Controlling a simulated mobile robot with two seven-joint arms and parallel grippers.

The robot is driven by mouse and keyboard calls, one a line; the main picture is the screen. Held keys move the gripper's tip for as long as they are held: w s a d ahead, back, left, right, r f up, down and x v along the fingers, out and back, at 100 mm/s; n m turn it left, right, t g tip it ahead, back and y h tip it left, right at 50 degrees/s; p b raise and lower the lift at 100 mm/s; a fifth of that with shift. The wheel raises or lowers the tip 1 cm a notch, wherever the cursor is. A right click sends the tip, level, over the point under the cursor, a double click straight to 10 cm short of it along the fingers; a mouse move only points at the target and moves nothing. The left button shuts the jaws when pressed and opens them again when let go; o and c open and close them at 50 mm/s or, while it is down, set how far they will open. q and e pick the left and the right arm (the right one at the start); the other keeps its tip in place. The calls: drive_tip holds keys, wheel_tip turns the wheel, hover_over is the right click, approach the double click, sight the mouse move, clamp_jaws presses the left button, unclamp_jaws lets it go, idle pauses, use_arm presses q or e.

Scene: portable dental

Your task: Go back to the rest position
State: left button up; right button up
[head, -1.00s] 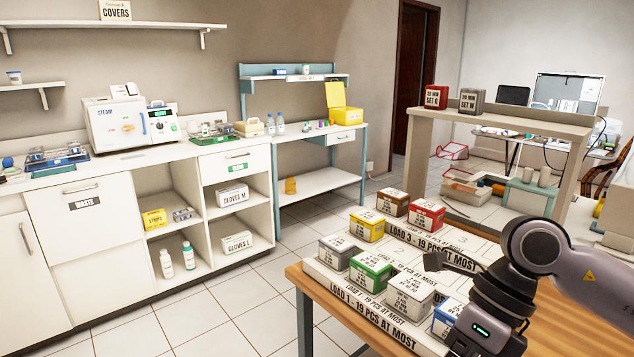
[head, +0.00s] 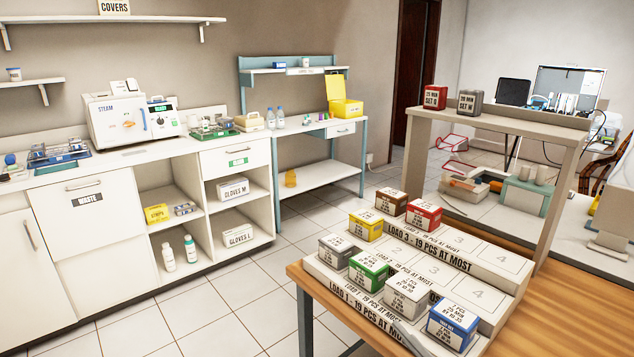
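Neither gripper shows in the head view now. The wooden table (head: 585,268) at the lower right bears a white stepped load rack (head: 492,270). Boxes stand on the rack. Its near row holds a grey box (head: 340,251), a green box (head: 368,270), a white box (head: 407,294) and a blue box (head: 454,323). Farther back stand a yellow box (head: 366,224), a brown box (head: 391,201) and a red box (head: 423,213). The numbered places to the right of the yellow and red boxes are bare.
A raised shelf (head: 500,122) behind the rack carries a red SET Q box (head: 435,97) and a grey SET W box (head: 470,102). A white counter (head: 110,165) with a steam unit (head: 108,118) stands at the left. The tiled floor (head: 225,310) between is clear.

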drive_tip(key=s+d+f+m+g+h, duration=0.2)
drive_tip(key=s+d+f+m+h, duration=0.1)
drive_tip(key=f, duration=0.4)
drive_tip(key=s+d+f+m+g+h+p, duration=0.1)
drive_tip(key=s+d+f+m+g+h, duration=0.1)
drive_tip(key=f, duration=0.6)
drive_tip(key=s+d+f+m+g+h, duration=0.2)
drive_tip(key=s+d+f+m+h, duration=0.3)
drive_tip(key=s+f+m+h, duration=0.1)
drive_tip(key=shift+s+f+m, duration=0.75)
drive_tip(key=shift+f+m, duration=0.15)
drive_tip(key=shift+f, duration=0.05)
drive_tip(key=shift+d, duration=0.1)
